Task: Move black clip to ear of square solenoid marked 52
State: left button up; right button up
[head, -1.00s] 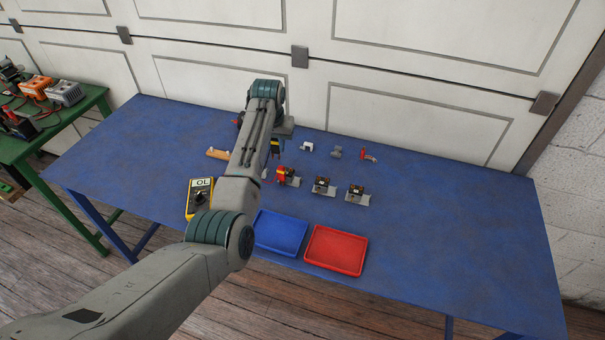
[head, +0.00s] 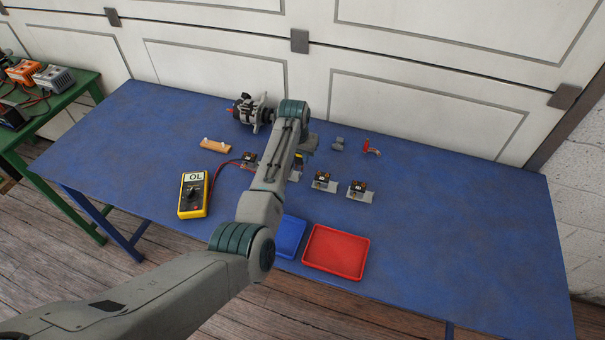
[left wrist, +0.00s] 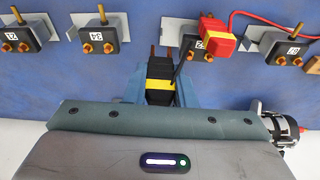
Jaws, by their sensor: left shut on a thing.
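My left gripper (left wrist: 159,88) is shut on the black clip (left wrist: 158,70), which has a yellow band. In the head view the clip (head: 298,158) shows beside my wrist; my arm hides most of the gripper. The clip is above the table, its two copper-coloured jaw tips towards the row of square solenoids. My right gripper is not in view.
A yellow multimeter (head: 193,195) with a red lead stands at the left. A blue tray (head: 289,238) and a red tray (head: 336,251) lie in front. An alternator (head: 252,110) stands at the back, near a wooden block (head: 215,146). The table's right side is clear.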

aim_at(300, 163)
pick_arm(q)
jog(key=shift+s+f, duration=0.1)
jog(key=shift+f, duration=0.35)
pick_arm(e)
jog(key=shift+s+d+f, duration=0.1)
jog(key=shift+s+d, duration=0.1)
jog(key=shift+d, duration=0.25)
pick_arm(q)
jog(key=shift+f, duration=0.1)
jog(key=shift+f+b, duration=0.4)
jog(key=shift+f, duration=0.7)
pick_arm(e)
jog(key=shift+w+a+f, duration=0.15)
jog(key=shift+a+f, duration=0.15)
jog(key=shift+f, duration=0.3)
pick_arm(q)
jog(key=o, duration=0.9)
jog(key=shift+c, duration=0.2)
